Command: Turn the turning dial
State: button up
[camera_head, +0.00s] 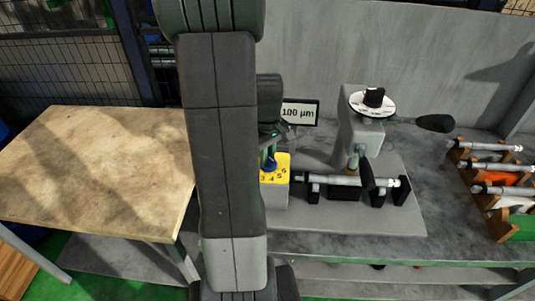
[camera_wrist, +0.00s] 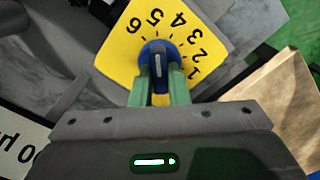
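The turning dial (camera_wrist: 159,60) is a blue knob with a white line, on a yellow plate (camera_wrist: 118,55) with the numbers 1 to 6. In the wrist view the line runs nearly straight up and down, with 5 above it. My gripper (camera_wrist: 160,80) has its two green fingers on either side of the knob's grip, which fills the gap between them. In the head view the dial (camera_head: 270,165) sits on the yellow top of a grey block, with my gripper (camera_head: 268,150) over it. My arm hides the left part of this block.
A sign reading "100 µm" (camera_head: 299,113) stands behind the dial. To the right are a held metal shaft (camera_head: 345,181), a black-handled lever (camera_head: 366,170) and a white round scale (camera_head: 372,103). A rack of shafts (camera_head: 500,190) stands far right. The wooden table (camera_head: 95,170) at left is bare.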

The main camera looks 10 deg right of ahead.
grip_shut()
jog(key=shift+w+d+m+b, duration=0.15)
jog(key=shift+m+b, duration=0.25)
jog(key=shift+m, duration=2.5)
jog(key=o, duration=0.6)
grip_release()
jog(key=shift+c, duration=0.2)
